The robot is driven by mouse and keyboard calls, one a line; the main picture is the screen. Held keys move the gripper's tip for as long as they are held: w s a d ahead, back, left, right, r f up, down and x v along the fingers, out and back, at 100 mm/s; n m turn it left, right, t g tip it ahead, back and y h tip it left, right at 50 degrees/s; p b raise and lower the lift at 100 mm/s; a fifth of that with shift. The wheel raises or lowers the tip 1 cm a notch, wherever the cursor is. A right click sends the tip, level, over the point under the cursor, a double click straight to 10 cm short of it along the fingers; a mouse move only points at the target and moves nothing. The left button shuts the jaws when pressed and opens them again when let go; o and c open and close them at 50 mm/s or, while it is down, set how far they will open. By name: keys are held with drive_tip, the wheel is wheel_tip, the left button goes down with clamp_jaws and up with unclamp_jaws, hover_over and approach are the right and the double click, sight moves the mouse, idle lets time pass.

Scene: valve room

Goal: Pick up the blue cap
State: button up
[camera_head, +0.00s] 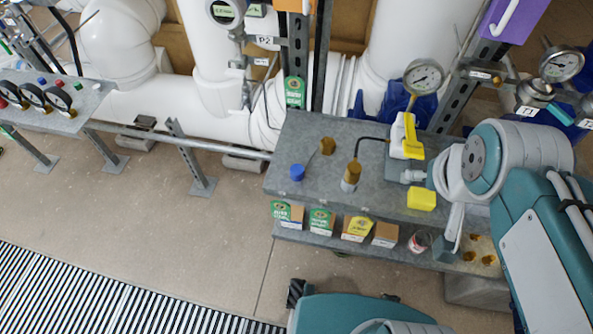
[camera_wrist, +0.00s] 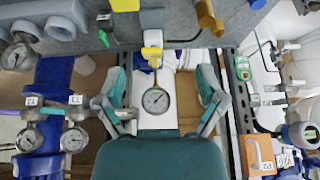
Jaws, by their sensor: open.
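The blue cap (camera_head: 298,172) stands on the left part of the grey bench top (camera_head: 318,150). A small blue piece at the top edge of the wrist view (camera_wrist: 258,4), cut off by the frame, looks like the same cap. My gripper (camera_wrist: 160,76) is open, its two teal and grey fingers wide apart with nothing held. A round gauge shows between the fingers in the wrist view. In the head view my arm is at the right of the bench, well apart from the cap, and the fingers are hard to make out there.
A brass fitting (camera_head: 351,176) with a bent black rod stands right of the cap. A yellow block (camera_head: 421,198), a yellow-handled valve (camera_head: 411,138) and a gauge (camera_head: 424,77) are farther right. Small boxes (camera_head: 322,221) fill the lower shelf. White pipes run behind.

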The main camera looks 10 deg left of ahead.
drive_tip(key=w+a+f+g, duration=0.2)
drive_tip(key=w+a+f, duration=0.2)
drive_tip(key=w+a, duration=0.5)
drive_tip(key=g, duration=0.2)
approach(297, 169)
drive_tip(key=shift+a+f, duration=0.15)
drive_tip(key=f, duration=0.4)
drive_tip(key=shift+w+f, duration=0.25)
drive_tip(key=shift+f, duration=0.05)
drive_tip(key=f, duration=0.5)
drive_tip(key=shift+w+f, duration=0.3)
drive_tip(key=shift+w, duration=0.1)
drive_tip(key=c, duration=0.9)
